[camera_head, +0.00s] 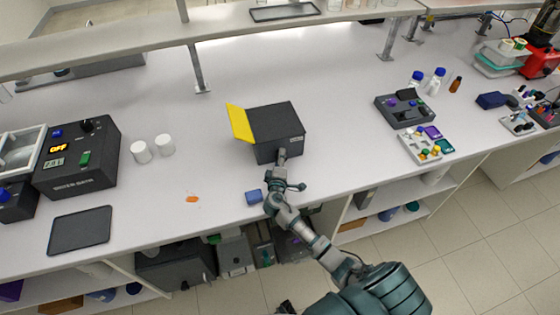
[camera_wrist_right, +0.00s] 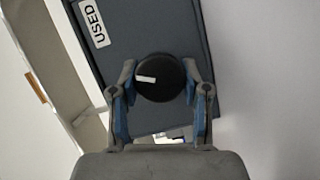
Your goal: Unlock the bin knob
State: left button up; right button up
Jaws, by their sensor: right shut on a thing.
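The bin is a dark grey box (camera_head: 277,126) on the bench with a yellow flap (camera_head: 239,123) standing out at its left side. In the right wrist view the bin's face (camera_wrist_right: 145,28) carries a white "USED" label (camera_wrist_right: 94,22). A round black knob (camera_wrist_right: 160,78) with a white mark sits on that face. My right gripper (camera_head: 282,156) is at the front of the bin. In the right wrist view its two fingers (camera_wrist_right: 158,92) are shut on the knob, one on each side. The white mark points roughly sideways there. My left gripper is not in view.
A small blue block (camera_head: 254,196) lies near the bench's front edge, left of my right arm. Two white cylinders (camera_head: 153,148) and a water bath (camera_head: 77,158) stand to the left. A grey tray with parts (camera_head: 404,112) and bottles are to the right.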

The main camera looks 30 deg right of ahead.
jog(key=n+b, duration=0.1)
jog(key=f+n+h, duration=0.1)
jog(key=shift+n+t+b, duration=0.4)
jog(key=shift+n+b, duration=0.5)
jog(key=shift+n, duration=0.4)
jog(key=shift+r+t, duration=0.1)
jog(key=shift+t, duration=0.3)
jog(key=o, duration=1.2)
jog(key=shift+c, duration=0.2)
jog(key=shift+w+d, duration=0.1)
jog(key=shift+r, duration=0.15)
